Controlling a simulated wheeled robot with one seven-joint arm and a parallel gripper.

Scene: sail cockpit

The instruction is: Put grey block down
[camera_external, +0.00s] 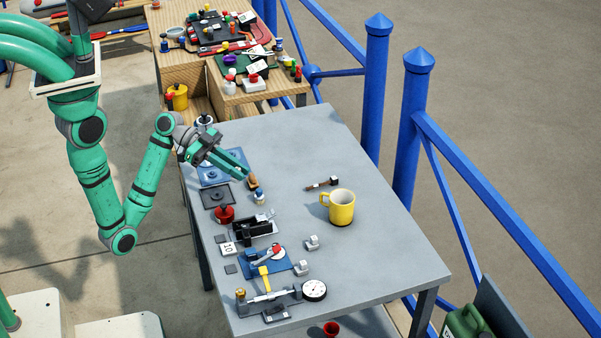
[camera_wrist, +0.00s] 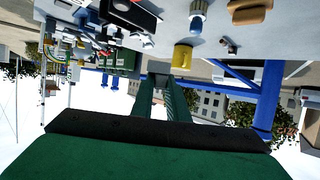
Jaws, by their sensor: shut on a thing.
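My gripper (camera_external: 244,172) is at the end of the green arm, above the left part of the grey table (camera_external: 370,254), pointing right and slightly down. Its two green fingers also show in the middle of the wrist view (camera_wrist: 165,98), close together. The fingertips are in the air near a small tan-handled thing (camera_external: 254,182). Two small light grey pieces (camera_external: 312,242) (camera_external: 301,268) lie on the table's near half.
A yellow mug (camera_external: 341,209) stands right of centre, with a small hammer (camera_external: 323,184) behind it. A dial gauge (camera_external: 314,290), a black fixture (camera_external: 252,228) and blue plates (camera_external: 214,173) crowd the left and near side. Blue posts (camera_external: 376,90) stand behind. The table's right part is clear.

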